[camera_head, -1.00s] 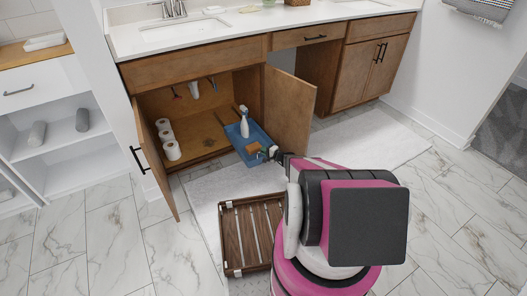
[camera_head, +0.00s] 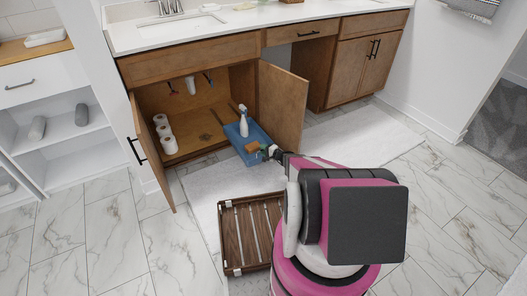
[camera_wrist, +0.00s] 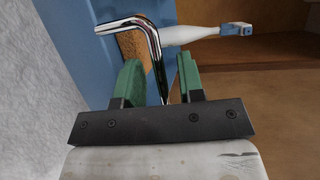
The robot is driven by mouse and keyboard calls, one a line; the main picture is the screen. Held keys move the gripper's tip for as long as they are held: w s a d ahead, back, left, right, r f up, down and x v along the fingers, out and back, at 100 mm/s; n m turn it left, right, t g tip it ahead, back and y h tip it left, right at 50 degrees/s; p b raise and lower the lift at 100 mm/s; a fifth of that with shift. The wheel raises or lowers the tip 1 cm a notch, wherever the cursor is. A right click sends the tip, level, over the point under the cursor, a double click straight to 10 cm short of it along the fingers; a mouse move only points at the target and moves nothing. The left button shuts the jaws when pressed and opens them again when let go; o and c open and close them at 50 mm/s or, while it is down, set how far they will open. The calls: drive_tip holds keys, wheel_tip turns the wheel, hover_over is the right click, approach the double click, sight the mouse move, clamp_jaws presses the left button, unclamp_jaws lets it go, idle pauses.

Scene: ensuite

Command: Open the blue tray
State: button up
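The blue tray (camera_head: 262,137) juts out of the open cabinet under the sink, tilted in the picture. It holds a white spray bottle (camera_head: 243,127), an orange-brown sponge (camera_head: 252,147) and a green item. In the wrist view, the tray's blue wall (camera_wrist: 85,50) is close ahead, with the sponge (camera_wrist: 135,42) and the bottle (camera_wrist: 190,34) behind its chrome handle (camera_wrist: 150,40). My gripper (camera_wrist: 160,78) has its green fingers apart, on either side of the handle's bar, with a gap showing on the right. In the head view, my gripper (camera_head: 276,153) is at the tray's front right corner.
The wooden cabinet doors stand open, left (camera_head: 150,155) and right (camera_head: 283,108), the right one close beside the tray. White rolls (camera_head: 168,143) stand inside. Marble floor (camera_head: 110,240) is clear at left.

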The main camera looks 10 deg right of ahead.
drive_tip(key=shift+s, duration=0.1)
drive_tip(key=v, duration=1)
drive_tip(key=shift+s+d, duration=0.25)
drive_tip(key=shift+d, duration=0.05)
drive_tip(key=shift+r, duration=0.15)
drive_tip(key=s+a+r+n+g, duration=0.7)
drive_tip(key=s+a+r+g, duration=0.2)
drive_tip(key=a+r, duration=0.45)
drive_tip(key=s+d+r+n+g+h, duration=0.2)
drive_tip(key=s+r+n+g+h, duration=0.1)
drive_tip(key=s+r+h, duration=0.7)
drive_tip(key=s+r, duration=0.4)
drive_tip(key=r, duration=0.3)
drive_tip(key=shift+s+d+r+n, duration=0.2)
drive_tip(key=shift+d+n, duration=0.05)
drive_tip(key=shift+n, duration=0.15)
